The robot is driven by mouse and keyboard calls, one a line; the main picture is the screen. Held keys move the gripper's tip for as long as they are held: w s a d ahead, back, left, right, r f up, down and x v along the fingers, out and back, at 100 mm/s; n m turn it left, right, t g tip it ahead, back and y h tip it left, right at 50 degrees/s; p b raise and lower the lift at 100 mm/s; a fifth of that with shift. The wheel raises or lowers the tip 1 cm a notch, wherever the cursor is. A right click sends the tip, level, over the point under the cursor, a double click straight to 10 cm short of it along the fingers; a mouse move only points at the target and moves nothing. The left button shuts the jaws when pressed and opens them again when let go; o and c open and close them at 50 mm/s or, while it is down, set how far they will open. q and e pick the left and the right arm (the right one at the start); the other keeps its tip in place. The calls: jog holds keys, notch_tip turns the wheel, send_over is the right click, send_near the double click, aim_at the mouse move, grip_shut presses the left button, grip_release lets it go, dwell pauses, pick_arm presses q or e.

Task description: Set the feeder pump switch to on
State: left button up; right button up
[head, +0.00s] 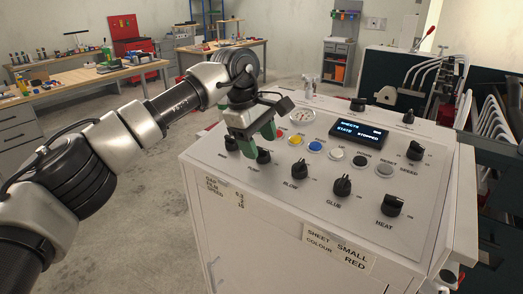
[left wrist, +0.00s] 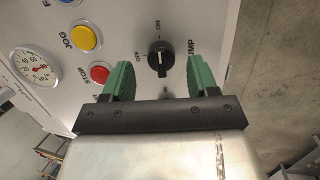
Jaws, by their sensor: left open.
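The pump switch (left wrist: 160,57) is a black rotary knob on the white panel, with OFF and ON marks beside it and a partly hidden PUMP label. I cannot tell clearly which mark its pointer faces. In the head view the pump switch (head: 263,157) is at the front left of the sloped panel, just under my left gripper. My left gripper (head: 257,144) is open and empty, with green fingers pointing down at the panel. In the left wrist view its fingers (left wrist: 158,78) stand on either side of the knob, apart from it.
The control panel (head: 330,185) carries several other knobs, coloured buttons, a round gauge (head: 302,120) and a lit display (head: 355,132). The red stop button (left wrist: 99,74) and yellow jog button (left wrist: 84,38) lie near the left finger. Another knob (head: 232,143) is left of the pump switch.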

pick_arm(q)
jog(key=b+v, duration=0.1)
jog(key=v, duration=0.7)
jog(key=shift+r, duration=0.25)
